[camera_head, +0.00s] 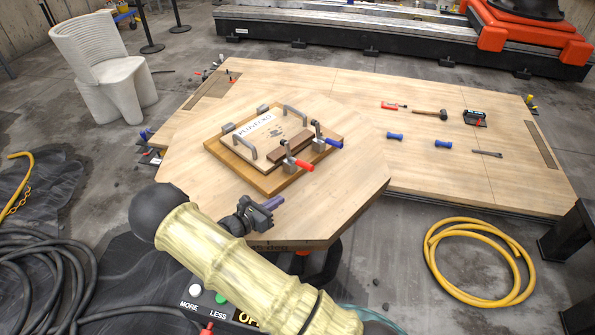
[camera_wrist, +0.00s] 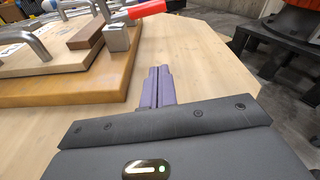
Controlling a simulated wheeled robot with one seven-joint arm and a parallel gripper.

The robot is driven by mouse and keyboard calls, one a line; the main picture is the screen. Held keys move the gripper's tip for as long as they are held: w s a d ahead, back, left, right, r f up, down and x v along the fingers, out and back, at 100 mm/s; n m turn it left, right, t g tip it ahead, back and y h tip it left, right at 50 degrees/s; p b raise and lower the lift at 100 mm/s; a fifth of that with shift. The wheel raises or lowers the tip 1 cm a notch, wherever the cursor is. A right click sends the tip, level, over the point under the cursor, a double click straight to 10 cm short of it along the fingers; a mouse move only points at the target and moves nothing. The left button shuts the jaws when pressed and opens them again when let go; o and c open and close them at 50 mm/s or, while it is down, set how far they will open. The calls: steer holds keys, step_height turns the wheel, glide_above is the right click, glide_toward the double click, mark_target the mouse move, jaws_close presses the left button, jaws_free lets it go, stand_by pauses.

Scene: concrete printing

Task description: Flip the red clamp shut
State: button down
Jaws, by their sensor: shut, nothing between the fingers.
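The red clamp (camera_head: 304,165) stands at the front right edge of a wooden board on the table. Its red handle sticks out to the right. In the wrist view, its red handle (camera_wrist: 146,8) shows at the top edge, above a grey metal block; the rest of the clamp is cut off. My gripper (camera_head: 272,203) is in front of the clamp, apart from it, near the table's front edge. Its purple fingers (camera_wrist: 157,86) are shut together with nothing between them, to the right of the board and below the handle in the picture.
A blue-handled clamp (camera_head: 328,142) stands on the same wooden board (camera_head: 250,178), behind the red clamp. A brown block (camera_head: 290,148) and grey arched handles (camera_head: 247,146) are there too. Tools lie on the right part of the table (camera_head: 350,100). The table's front right is clear.

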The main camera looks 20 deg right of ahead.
steer(key=shift+s, duration=0.1)
steer(key=p+x, duration=0.1)
steer(key=x, duration=0.9)
steer(key=shift+d+r+p, duration=0.1)
steer(key=shift+d+p, duration=0.15)
steer(key=shift+p, duration=0.1)
steer(key=r, duration=0.1)
steer(key=w+r+p, duration=0.1)
steer(key=shift+d+r, duration=0.2)
steer(key=shift+r, duration=0.1)
steer(key=shift+w+d+r, duration=0.15)
steer(key=shift+w+r, duration=0.05)
steer(key=shift+r, duration=0.25)
steer(key=shift+a+r, duration=0.1)
steer(key=shift+a, duration=0.1)
steer(key=shift+d, duration=0.15)
steer(key=shift+w+r+n, duration=0.1)
steer(key=shift+w+n, duration=0.05)
steer(key=shift+n, duration=0.15)
